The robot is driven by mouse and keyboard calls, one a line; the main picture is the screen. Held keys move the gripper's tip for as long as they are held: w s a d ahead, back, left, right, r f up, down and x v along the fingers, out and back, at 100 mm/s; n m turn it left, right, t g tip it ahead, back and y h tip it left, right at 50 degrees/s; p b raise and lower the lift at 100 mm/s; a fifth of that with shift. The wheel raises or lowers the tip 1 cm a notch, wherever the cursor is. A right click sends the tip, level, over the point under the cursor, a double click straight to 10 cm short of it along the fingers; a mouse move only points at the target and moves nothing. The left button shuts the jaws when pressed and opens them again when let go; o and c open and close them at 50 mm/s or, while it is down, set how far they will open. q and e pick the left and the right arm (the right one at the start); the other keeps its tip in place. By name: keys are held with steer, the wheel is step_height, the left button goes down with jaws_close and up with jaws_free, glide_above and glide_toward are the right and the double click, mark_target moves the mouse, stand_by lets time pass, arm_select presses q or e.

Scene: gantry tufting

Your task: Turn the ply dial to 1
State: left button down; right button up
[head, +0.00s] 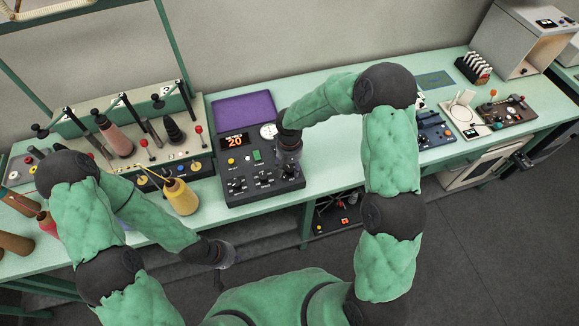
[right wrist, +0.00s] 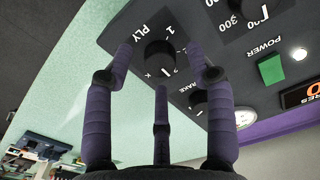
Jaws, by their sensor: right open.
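The ply dial (right wrist: 159,56) is a dark round knob on the black control panel (head: 235,203), with the word PLY and small numerals printed by it. In the right wrist view it sits between the fingertips of my right gripper (right wrist: 160,55), which is open with purple fingers spread around it. I cannot tell whether any finger touches the knob, nor which numeral its mark points to. In the head view my right gripper (head: 289,165) is over the panel's right side and partly hides the dial. My left gripper (head: 228,258) hangs low in front of the bench, its fingers unclear.
The panel has an orange display (head: 235,141) reading 20, a green power switch (right wrist: 271,69) and other knobs. A yellow cone (head: 181,196) stands left of it. A purple pad (head: 243,110) is behind. Bare green bench top lies to the panel's right.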

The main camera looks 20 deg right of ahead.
steer(key=shift+f, duration=0.55)
jaws_close()
